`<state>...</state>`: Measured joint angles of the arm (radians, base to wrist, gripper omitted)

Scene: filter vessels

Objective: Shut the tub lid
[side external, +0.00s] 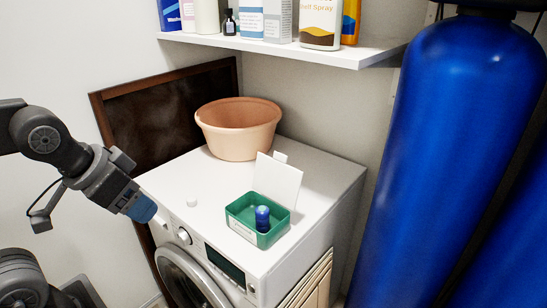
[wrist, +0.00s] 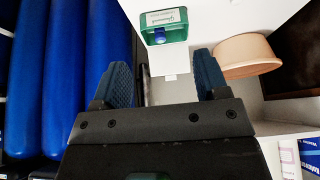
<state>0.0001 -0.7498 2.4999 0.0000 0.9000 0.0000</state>
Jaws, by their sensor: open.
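The green tub (side external: 272,237) stands on the white washing machine in the side view, with a pale label on its front. Its white lid (side external: 278,180) stands up, open, from the back edge, with a small tab on top. A dark blue, capped object (side external: 262,220) stands inside the tub. My gripper (side external: 143,210) is left of the tub, apart from it, beyond the machine's front left edge. In the wrist view my open, empty gripper (wrist: 161,64) has the tub (wrist: 182,31) and lid (wrist: 168,62) in line beyond its fingers.
A terracotta basin (side external: 238,130) sits behind the tub on the washing machine (side external: 322,190). A shelf (side external: 290,50) with bottles hangs above. Tall blue tanks (side external: 450,140) stand at right. The machine's top is otherwise clear.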

